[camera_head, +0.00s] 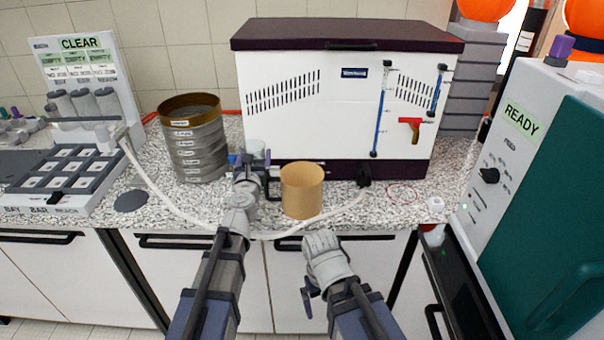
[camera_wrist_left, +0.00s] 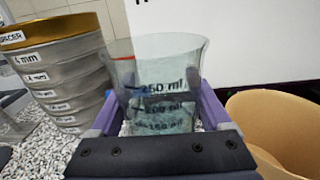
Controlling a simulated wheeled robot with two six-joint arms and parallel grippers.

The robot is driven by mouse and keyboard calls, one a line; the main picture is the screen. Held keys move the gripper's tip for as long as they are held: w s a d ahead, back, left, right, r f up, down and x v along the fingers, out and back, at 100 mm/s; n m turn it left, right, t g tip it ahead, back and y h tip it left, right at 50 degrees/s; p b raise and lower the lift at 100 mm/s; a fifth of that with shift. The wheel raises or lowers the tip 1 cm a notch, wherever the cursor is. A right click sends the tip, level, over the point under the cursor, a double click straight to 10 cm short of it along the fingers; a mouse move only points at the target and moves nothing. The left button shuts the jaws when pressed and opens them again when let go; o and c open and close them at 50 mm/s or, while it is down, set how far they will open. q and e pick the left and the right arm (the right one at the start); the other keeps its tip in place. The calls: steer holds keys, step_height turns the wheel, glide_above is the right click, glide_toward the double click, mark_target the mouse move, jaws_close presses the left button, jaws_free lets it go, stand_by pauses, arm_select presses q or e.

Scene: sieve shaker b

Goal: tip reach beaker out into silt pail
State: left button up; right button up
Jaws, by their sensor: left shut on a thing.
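The beaker (camera_wrist_left: 165,85) is clear glass with black marks such as 250 ml and 200 ml. My left gripper (camera_wrist_left: 160,125) is shut on it and holds it about upright, with its purple fingers on either side. In the head view the left gripper (camera_head: 246,172) and the small, partly hidden beaker (camera_head: 257,150) are left of the tan pail. This open tan pail (camera_head: 302,190), which carries no readable label, stands on the counter; its rim also shows at the right of the left wrist view (camera_wrist_left: 278,108). Whether the beaker holds anything is unclear. My right gripper (camera_head: 311,291) is low, in front of the counter, its fingers unclear.
A stack of sieves (camera_head: 193,145) stands left of the beaker. A white cabinet (camera_head: 330,100) with a dark lid is close behind. A pale hose (camera_head: 180,207) runs along the counter's front. A tray (camera_head: 60,185) is at left, and a machine marked READY (camera_head: 500,150) at right.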

arm_select(q)
steer(key=shift+r, duration=0.15)
steer(key=d+m, duration=0.1)
steer(key=m, duration=0.2)
steer(key=d+m, duration=0.1)
steer(key=m, duration=0.2)
steer(key=d+r+m+p, duration=0.1)
steer(key=d+m, duration=0.1)
steer(key=shift+d+m, duration=0.1)
steer(key=shift+m, duration=0.3)
stand_by(0.4)
steer(key=shift+r+m+p, duration=0.5)
steer(key=shift+m+p, duration=0.1)
steer(key=shift+m, duration=0.3)
steer(key=shift+d+f+m+b, duration=0.1)
steer(key=shift+f+m+b, duration=0.2)
steer(key=shift+m, duration=0.55)
steer(key=shift+f+m+b, duration=0.25)
steer(key=shift+m+b, duration=0.05)
steer(key=shift+m, duration=0.55)
stand_by(0.7)
steer(key=shift+d+r+m+p, duration=0.25)
steer(key=shift+d+m, duration=0.2)
steer(key=shift+d, duration=0.05)
steer(key=shift+d+r+m+p, duration=0.2)
steer(key=shift+d+m, duration=0.25)
stand_by(0.3)
